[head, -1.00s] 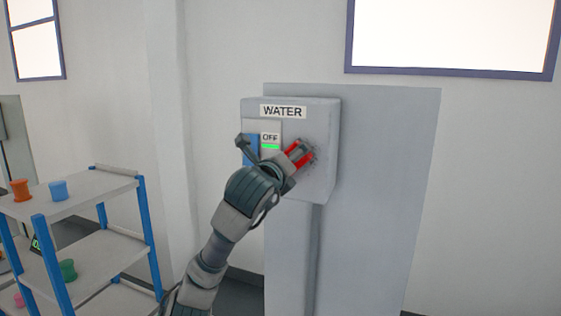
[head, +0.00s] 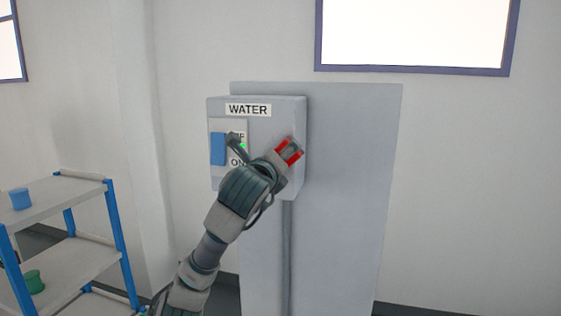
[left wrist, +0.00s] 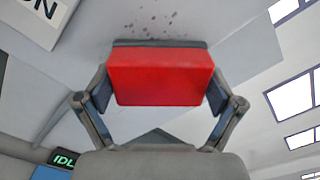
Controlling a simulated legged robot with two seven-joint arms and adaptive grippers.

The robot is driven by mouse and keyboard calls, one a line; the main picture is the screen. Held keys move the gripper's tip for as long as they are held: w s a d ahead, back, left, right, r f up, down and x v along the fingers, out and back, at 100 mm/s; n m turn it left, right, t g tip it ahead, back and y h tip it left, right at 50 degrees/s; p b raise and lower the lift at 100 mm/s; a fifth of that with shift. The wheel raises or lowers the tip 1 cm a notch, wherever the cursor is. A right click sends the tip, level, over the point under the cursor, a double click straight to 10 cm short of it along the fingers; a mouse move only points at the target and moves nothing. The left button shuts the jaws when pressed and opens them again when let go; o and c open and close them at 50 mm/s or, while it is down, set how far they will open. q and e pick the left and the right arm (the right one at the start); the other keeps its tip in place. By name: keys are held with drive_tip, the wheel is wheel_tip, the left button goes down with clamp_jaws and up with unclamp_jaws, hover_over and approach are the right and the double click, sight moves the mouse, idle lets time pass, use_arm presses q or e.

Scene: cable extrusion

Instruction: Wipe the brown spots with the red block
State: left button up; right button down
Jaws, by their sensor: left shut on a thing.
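The red block (left wrist: 160,77) is held between the two fingers of my left gripper (left wrist: 158,98) in the left wrist view. In the head view, my left gripper (head: 288,152) is at the right part of the WATER box (head: 225,178), with red parts of the block showing around it. Small dark brown spots (left wrist: 150,27) lie on the grey surface just beyond the block's far edge in the left wrist view. Any spots under the block are hidden, and none show clearly in the head view. I cannot tell whether the block touches the surface. My right gripper is not in view.
A blue switch (head: 218,148) with a green light sits on the box, left of my gripper. A grey panel (head: 350,200) stands behind the box. A shelf rack (head: 75,190) with blue and green cups stands at left. The floor at right is partly visible.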

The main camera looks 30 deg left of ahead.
sight(260, 157)
use_arm(q)
drive_tip(key=shift+s+a+b, duration=0.2)
drive_tip(key=shift+a+b, duration=0.1)
drive_tip(key=shift+a, duration=0.55)
drive_tip(key=shift+s+a, duration=0.1)
drive_tip(key=shift+a, duration=0.2)
drive_tip(key=a, duration=0.1)
drive_tip(key=s+a, duration=0.1)
drive_tip(key=shift+a, duration=0.3)
drive_tip(key=shift+w+d, duration=0.1)
drive_tip(key=shift+d, duration=0.15)
drive_tip(key=shift+r, duration=0.1)
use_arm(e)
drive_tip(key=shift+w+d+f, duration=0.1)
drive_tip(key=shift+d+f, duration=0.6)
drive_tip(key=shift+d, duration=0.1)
